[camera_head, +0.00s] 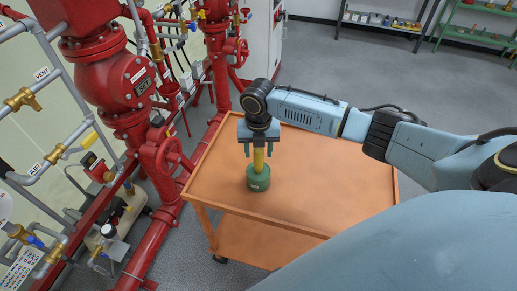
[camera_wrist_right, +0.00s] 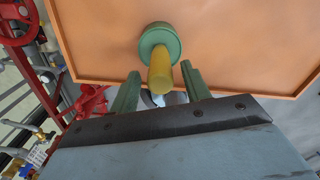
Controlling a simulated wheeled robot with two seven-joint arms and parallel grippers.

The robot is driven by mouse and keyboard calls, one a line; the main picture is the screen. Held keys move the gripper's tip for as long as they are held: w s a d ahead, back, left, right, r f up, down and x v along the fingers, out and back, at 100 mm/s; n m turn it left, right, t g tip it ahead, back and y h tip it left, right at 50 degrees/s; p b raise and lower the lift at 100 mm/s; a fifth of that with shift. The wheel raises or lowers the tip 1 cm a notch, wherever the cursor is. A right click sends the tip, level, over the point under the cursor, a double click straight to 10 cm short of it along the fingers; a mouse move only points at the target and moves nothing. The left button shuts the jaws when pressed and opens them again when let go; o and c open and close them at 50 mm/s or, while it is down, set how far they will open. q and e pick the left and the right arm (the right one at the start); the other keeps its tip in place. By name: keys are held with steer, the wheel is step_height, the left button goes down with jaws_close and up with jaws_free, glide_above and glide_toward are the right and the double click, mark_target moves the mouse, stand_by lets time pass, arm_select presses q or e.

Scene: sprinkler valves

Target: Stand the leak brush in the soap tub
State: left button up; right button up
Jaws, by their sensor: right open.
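The leak brush shows as a yellow handle (camera_head: 258,160) standing roughly upright in the green soap tub (camera_head: 258,180); its lower end is hidden inside the tub. The tub stands on the orange cart top near its left part. My right gripper (camera_head: 258,152) is open above the tub, with its fingers on either side of the handle. In the right wrist view, the handle (camera_wrist_right: 160,76) sits between the two green-grey fingers with gaps on both sides, and the tub (camera_wrist_right: 158,42) lies beyond the fingertips. My left gripper is not in view.
The orange cart top (camera_head: 330,185) is otherwise clear, with a raised rim. Red valves and pipes (camera_head: 125,80) stand close along its left side. Shelves with small items (camera_head: 385,20) are at the back, with open grey floor before them.

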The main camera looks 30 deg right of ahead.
step_height(320, 180, up, 12)
stand_by(0.4)
